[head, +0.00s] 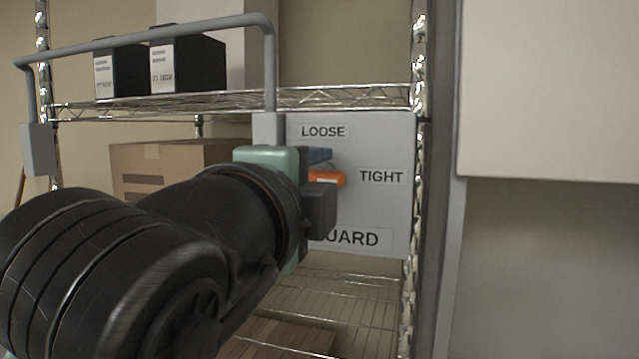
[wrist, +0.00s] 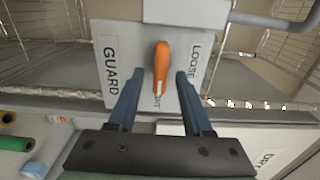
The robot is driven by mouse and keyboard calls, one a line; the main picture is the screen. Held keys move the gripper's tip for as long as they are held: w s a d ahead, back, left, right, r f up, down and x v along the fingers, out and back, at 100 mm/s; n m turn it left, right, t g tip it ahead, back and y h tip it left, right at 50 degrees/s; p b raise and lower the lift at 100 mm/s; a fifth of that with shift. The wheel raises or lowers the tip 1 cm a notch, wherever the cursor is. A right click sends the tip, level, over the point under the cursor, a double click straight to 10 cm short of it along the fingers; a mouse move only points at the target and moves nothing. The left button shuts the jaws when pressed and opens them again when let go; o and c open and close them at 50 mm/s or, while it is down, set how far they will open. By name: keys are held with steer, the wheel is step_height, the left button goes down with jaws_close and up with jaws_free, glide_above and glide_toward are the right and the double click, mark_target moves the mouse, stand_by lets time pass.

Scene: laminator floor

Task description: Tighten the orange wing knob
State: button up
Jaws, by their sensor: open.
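The orange wing knob (head: 328,178) sits on a grey guard plate (head: 375,140) with LOOSE above and TIGHT to its right. In the wrist view the knob (wrist: 162,62) lies lengthwise, its white-marked end toward the partly hidden TIGHT label. My gripper (head: 316,180) is open in front of the plate and hides part of the knob and of the GUARD label. In the wrist view its two blue fingers (wrist: 160,78) stand on either side of the knob, with a gap on each side.
A wire shelf (head: 230,101) holds two black boxes (head: 186,64) at upper left. A cardboard box (head: 170,165) stands below it. A grey bent rail (head: 270,60) runs over my arm to the plate. A shiny post (head: 420,60) stands right of the plate.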

steer(key=b+v, duration=0.2)
steer(key=v, duration=0.9)
steer(key=shift+r, duration=0.1)
steer(key=shift+s+d+r+n+t+y, duration=0.5)
steer(key=shift+n+t+y, duration=0.8)
steer(key=shift+n, duration=2.35)
steer(key=shift+s+d+r+n+t+y, duration=0.3)
steer(key=shift+d+r+n+t+y, duration=0.3)
steer(key=shift+n+t, duration=2.25)
steer(key=shift+s+d+r+n+t+y, duration=0.5)
steer(key=shift+n+t+y, duration=0.4)
steer(key=shift+n, duration=3.5)
steer(key=shift+w+a+r, duration=0.1)
steer(key=shift+w, duration=0.05)
